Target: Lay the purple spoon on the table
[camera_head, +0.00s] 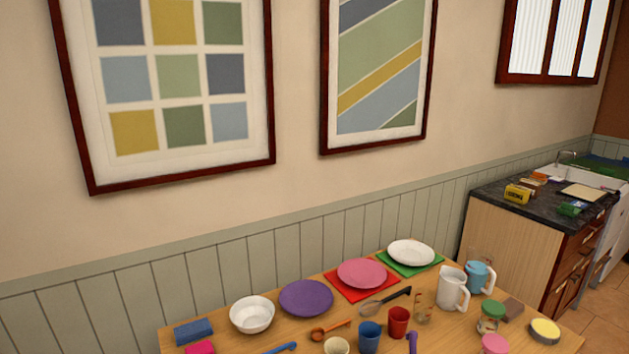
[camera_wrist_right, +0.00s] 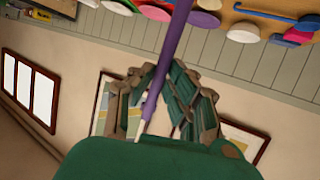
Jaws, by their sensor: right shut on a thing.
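My right gripper (camera_wrist_right: 157,75) is shut on the handle of the purple spoon (camera_wrist_right: 173,45) in the right wrist view. The spoon runs lengthwise between the fingers and past the top edge, so its far end is cut off. In the head view a small purple piece (camera_head: 412,342) shows at the bottom edge; I cannot tell whether it is the same spoon. The wooden table (camera_head: 238,342) fills the bottom of the head view. Neither gripper shows in the head view, and my left gripper is in no view.
The table is crowded: a white bowl (camera_head: 252,315), a purple plate (camera_head: 306,298), a pink plate (camera_head: 362,273), a white plate (camera_head: 411,253), a white pitcher (camera_head: 452,289), cups and an orange spoon (camera_head: 330,330). A dark counter (camera_head: 490,196) stands to the right.

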